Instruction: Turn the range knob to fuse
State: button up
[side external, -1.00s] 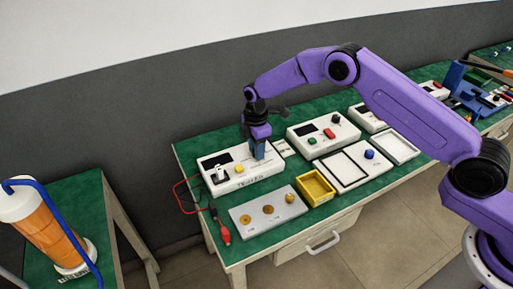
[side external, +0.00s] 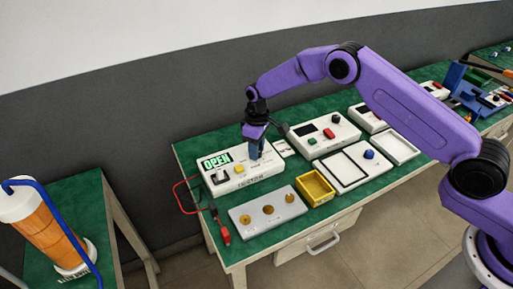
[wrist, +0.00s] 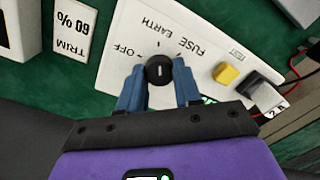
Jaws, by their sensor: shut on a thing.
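The range knob (wrist: 158,70) is black and round with a short white pointer line. It sits on a white tester box (side external: 245,175) at the near left of the bench. In the wrist view the pointer stands about upright, toward the marks near EARTH, between the OFF and FUSE labels. My gripper (wrist: 159,88) is shut on the knob, one blue finger on each side. In the side view my gripper (side external: 256,150) comes down on the box's right part and hides the knob. The box's display (side external: 216,160) reads OPEN in green.
A yellow button (wrist: 227,74) and a plug (wrist: 262,92) with red and black leads are on the tester. A grey plate (side external: 268,225) with brass discs lies in front. A yellow tray (side external: 316,188) and another white box (side external: 323,134) stand to the right.

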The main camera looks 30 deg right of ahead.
jog(key=m, duration=0.5)
jog(key=shift+m, duration=0.3)
jog(key=m, duration=0.5)
jog(key=shift+m, duration=0.4)
jog(key=o, duration=1)
jog(key=shift+o, duration=0.2)
notch_tip(320, 180, up, 18)
jog(key=shift+d+f, duration=0.25)
jog(key=shift+s, duration=0.1)
